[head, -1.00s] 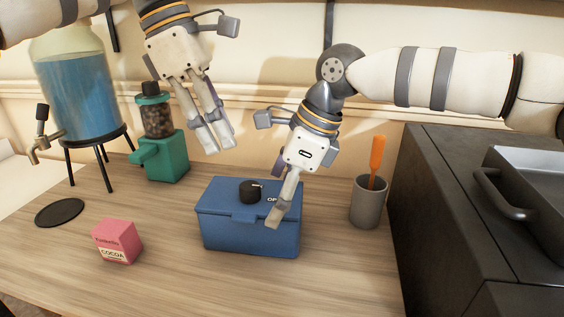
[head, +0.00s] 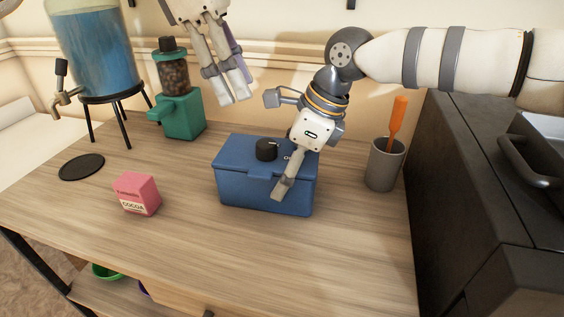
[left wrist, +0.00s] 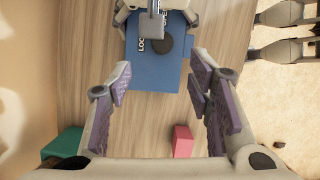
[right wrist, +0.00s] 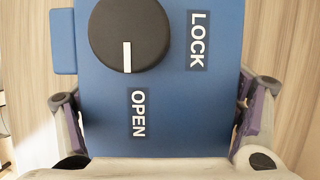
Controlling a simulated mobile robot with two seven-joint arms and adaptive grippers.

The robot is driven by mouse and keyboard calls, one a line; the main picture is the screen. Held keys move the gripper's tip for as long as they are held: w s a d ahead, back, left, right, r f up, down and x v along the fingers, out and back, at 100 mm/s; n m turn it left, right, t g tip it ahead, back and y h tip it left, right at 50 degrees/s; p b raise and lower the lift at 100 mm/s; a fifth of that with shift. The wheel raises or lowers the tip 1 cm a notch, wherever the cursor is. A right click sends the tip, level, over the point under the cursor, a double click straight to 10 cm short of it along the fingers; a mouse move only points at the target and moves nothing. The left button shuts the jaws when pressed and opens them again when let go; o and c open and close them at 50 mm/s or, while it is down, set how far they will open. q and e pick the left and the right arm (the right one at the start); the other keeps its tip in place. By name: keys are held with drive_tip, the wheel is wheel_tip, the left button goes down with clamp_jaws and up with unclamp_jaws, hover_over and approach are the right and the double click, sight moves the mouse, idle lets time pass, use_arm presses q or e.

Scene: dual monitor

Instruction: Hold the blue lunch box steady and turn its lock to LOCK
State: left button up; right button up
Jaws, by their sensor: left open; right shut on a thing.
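The blue lunch box (head: 245,188) stands upright on the desk with its lid closed. Its round black lock knob (head: 266,149) is on the lid. In the right wrist view the white line on the knob (right wrist: 129,35) points down toward the OPEN label (right wrist: 138,113); the LOCK label (right wrist: 198,41) is to the right. My left gripper (head: 234,92) is open and empty, above and behind the box. It also shows in the left wrist view (left wrist: 160,85).
A pink cocoa box (head: 136,194) and a black disc (head: 82,167) lie to the left. A green grinder (head: 182,115) and a blue water dispenser (head: 95,55) stand behind. A grey cup (head: 384,165) with an orange utensil and a dark appliance (head: 465,200) are right. The front desk is clear.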

sight(266, 143)
use_arm(q)
drive_tip(key=shift+m, duration=0.6)
drive_tip(key=x, duration=1)
drive_tip(key=shift+s+f, duration=0.15)
drive_tip(key=shift+s, duration=0.05)
clamp_jaws()
